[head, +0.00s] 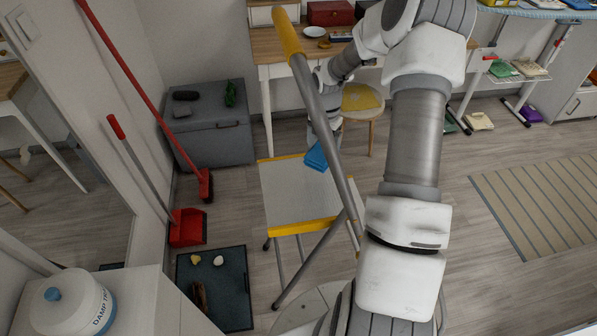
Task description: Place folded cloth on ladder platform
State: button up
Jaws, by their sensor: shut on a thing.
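The ladder platform (295,193) is a grey slab with yellow front and back edges, low in the middle of the head view. A ladder rail (318,110) with a yellow top end slants across in front of it. My gripper (322,142) is partly hidden behind this rail. It is shut on a blue folded cloth (315,157), which hangs tilted at the platform's back right corner. Whether the cloth touches the platform cannot be told.
A grey chest (205,130) stands behind left, with a red broom (205,185) and dustpan (187,228) beside it. A dark mat (230,300) lies front left. A stool (362,98) and desk stand behind. Open floor lies to the right.

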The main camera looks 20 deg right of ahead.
jog(key=w+a+f, duration=0.1)
jog(key=a, duration=0.1)
jog(key=w+a+f, duration=0.1)
jog(key=a+f, duration=0.1)
jog(key=w+a+f, duration=0.1)
jog(key=w+a, duration=0.1)
jog(key=shift+f+b, duration=0.15)
jog(key=shift+b, duration=0.25)
jog(key=shift+f+b, duration=0.35)
jog(key=shift+f, duration=1.7)
jog(key=shift+f, duration=0.2)
jog(key=o, duration=1)
notch_tip(320, 180, up, 8)
jog(key=p, duration=0.1)
jog(key=shift+s, duration=0.1)
